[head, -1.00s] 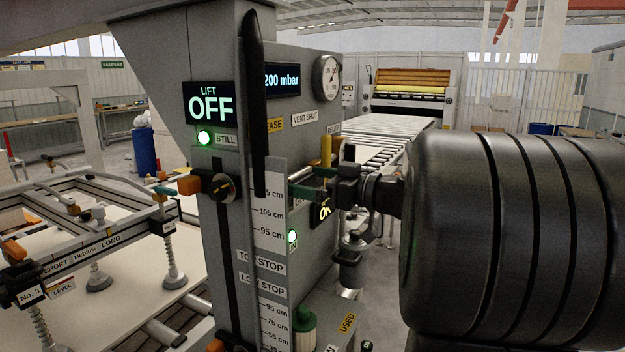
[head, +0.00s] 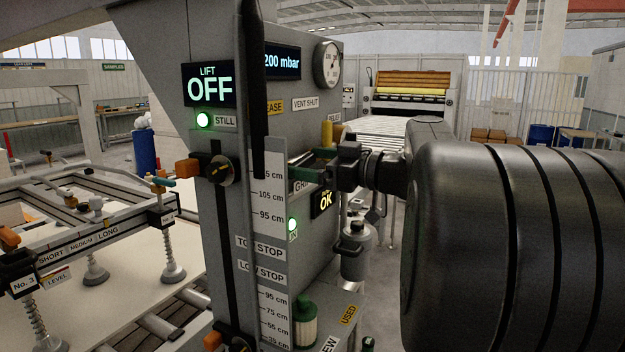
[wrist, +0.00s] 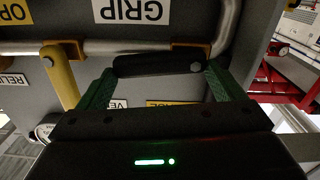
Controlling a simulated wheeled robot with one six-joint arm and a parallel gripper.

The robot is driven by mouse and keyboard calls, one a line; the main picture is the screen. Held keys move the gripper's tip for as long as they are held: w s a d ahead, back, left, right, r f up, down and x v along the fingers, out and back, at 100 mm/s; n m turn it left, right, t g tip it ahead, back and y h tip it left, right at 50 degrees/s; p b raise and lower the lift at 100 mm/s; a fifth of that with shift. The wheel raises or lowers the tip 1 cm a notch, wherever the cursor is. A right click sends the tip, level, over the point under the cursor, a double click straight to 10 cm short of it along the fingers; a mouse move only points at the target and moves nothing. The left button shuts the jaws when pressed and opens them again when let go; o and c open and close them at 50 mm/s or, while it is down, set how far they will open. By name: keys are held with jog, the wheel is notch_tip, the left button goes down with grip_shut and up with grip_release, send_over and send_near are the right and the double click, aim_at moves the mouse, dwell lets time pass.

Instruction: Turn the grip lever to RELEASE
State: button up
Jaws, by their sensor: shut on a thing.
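My gripper (wrist: 158,85) has green fingers on either side of a black grip lever handle (wrist: 150,64) in the wrist view, shut on it. The handle lies nearly level across that upside-down view, below the GRIP label (wrist: 131,10). In the head view my gripper (head: 313,163) is at the panel's right face, and the lever is mostly hidden by the fingers. A yellow RELEASE label (head: 273,107), partly covered, is above and left of the gripper there.
A yellow lever (wrist: 60,78) stands close beside one finger. A pipe (wrist: 110,46) runs along the panel. The lift column (head: 225,260) with its cm scale is left of my gripper. The suction frame (head: 90,235) is at the left. A roller conveyor (head: 385,132) lies behind.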

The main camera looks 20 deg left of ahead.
aim_at(304, 157)
jog(key=n+b, duration=0.2)
jog(key=b, duration=0.3)
jog(key=n+b, duration=0.2)
jog(key=b, duration=0.3)
jog(key=shift+s+r, duration=0.2)
jog(key=shift+s, duration=0.2)
jog(key=n+b, duration=0.1)
jog(key=b, duration=0.1)
jog(key=n+b, duration=0.1)
jog(key=b, duration=0.2)
jog(key=s+n+b, duration=0.1)
jog(key=n+b, duration=0.1)
jog(key=shift+a+r, duration=0.1)
jog(key=shift+r, duration=0.25)
jog(key=n+b, duration=0.1)
jog(key=b, duration=0.1)
jog(key=s+n+b, duration=0.1)
jog(key=n+b, duration=0.2)
jog(key=b, duration=0.1)
jog(key=shift+s+r+n, duration=0.15)
jog(key=shift+r+n, duration=0.15)
jog(key=n+b, duration=0.2)
jog(key=s+n+b, duration=0.1)
jog(key=shift+s+a+r+n+b, duration=0.1)
jog(key=shift+r+n+b, duration=0.05)
jog(key=shift+n+b, duration=0.25)
jog(key=shift+r, duration=0.1)
jog(key=o, duration=1.1)
jog(key=shift+o, duration=0.2)
